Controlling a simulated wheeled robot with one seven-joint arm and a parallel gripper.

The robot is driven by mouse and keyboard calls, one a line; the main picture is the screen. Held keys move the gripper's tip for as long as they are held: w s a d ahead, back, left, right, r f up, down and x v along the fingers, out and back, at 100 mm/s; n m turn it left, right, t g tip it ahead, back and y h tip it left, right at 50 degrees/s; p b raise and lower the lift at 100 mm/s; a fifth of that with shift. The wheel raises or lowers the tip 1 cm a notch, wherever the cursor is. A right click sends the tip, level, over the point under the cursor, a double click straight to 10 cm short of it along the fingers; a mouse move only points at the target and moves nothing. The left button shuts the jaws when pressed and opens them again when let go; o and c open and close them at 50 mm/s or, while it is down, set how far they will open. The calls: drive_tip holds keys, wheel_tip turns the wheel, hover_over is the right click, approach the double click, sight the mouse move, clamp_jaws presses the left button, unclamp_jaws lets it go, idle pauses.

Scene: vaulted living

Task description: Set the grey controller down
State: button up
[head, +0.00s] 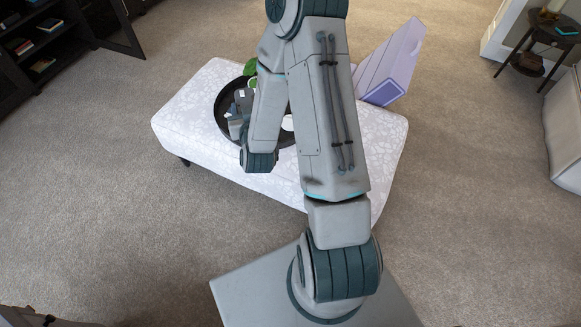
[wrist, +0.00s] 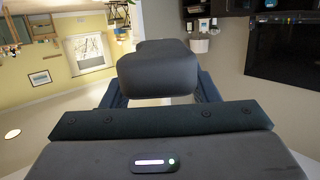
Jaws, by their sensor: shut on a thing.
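My gripper (wrist: 160,92) is shut on the grey controller (wrist: 158,68), a dark rounded block held between its two fingers in the wrist view. In the head view my forearm and wrist hang over the left part of a white patterned ottoman (head: 178,121), at a black round tray (head: 220,92). Grey shapes show there beside the wrist, but I cannot tell the controller from the hand. My arm hides part of the tray, and contact below the controller cannot be seen.
A green leafy thing (head: 250,67) and a small white item (head: 287,123) are at the tray. A lilac box-like object (head: 391,65) stands at the ottoman's back right. The ottoman's right end is bare. Open carpet surrounds it; a small dark side table (head: 541,35) is far right.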

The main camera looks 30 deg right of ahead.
wheel_tip(320, 180, down, 16)
drive_tip(key=s+d+m+g+h+b, duration=0.2)
drive_tip(key=m+g+h+b, duration=0.5)
drive_tip(key=b, duration=1.2)
drive_tip(key=shift+m+t+h, duration=0.4)
drive_tip(key=shift+t+h, duration=0.3)
drive_tip(key=shift+h, duration=0.2)
drive_tip(key=shift+w+d+f+b, duration=0.3)
drive_tip(key=shift+d+f+b, duration=0.6)
drive_tip(key=shift+d+f, duration=0.95)
drive_tip(key=shift+w+d+f+b, duration=0.25)
drive_tip(key=shift+d+f+b, duration=0.7)
drive_tip(key=shift+d+f, duration=0.95)
drive_tip(key=shift+w+d+f+b, duration=0.3)
drive_tip(key=shift+d+f+b, duration=0.6)
drive_tip(key=shift+d+f, duration=0.95)
drive_tip(key=shift+f, duration=0.1)
drive_tip(key=shift+f+b, duration=0.55)
drive_tip(key=shift+b, duration=0.05)
drive_tip(key=o, duration=1.1)
